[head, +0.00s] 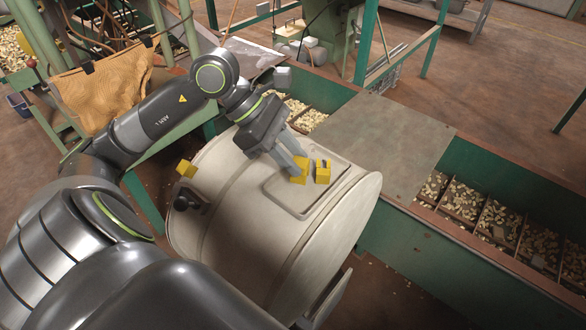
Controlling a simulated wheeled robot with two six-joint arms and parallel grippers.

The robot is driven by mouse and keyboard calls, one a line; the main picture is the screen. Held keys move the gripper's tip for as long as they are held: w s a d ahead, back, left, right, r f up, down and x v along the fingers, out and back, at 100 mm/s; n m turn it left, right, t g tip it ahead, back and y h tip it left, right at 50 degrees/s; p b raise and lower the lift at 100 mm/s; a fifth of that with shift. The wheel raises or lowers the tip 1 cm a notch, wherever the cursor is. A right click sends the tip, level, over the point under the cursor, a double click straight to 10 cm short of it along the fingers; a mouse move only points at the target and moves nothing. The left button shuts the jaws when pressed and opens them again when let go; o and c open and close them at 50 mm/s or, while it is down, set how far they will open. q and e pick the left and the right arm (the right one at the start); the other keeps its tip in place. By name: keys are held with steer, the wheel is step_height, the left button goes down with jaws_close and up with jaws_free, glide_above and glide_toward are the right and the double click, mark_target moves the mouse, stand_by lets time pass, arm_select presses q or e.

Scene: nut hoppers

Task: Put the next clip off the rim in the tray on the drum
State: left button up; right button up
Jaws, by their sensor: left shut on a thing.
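A pale drum (235,225) lies on its side with a shallow tray (282,203) on top. My left gripper (297,169) reaches down over the tray and is shut on a yellow clip (300,177). That clip is at the tray; I cannot tell whether it touches the tray floor. A second yellow clip (322,172) stands in the tray just right of the held one, with little or no gap between them. A third yellow clip (187,168) sits on the drum's left rim. My right gripper does not show.
Dark fittings (187,203) stick out at the drum's left end. Behind and right is a green hopper trough (400,254) with compartments of nuts, partly covered by a flat plate (385,140).

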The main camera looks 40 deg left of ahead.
arm_select(q)
step_height(320, 180, down, 4)
steer(key=shift+r, duration=0.25)
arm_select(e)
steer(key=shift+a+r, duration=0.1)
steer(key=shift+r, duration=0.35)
arm_select(q)
steer(key=shift+f+b, duration=0.1)
steer(key=shift+b, duration=0.3)
steer(key=o, duration=1)
steer(key=shift+c, duration=0.2)
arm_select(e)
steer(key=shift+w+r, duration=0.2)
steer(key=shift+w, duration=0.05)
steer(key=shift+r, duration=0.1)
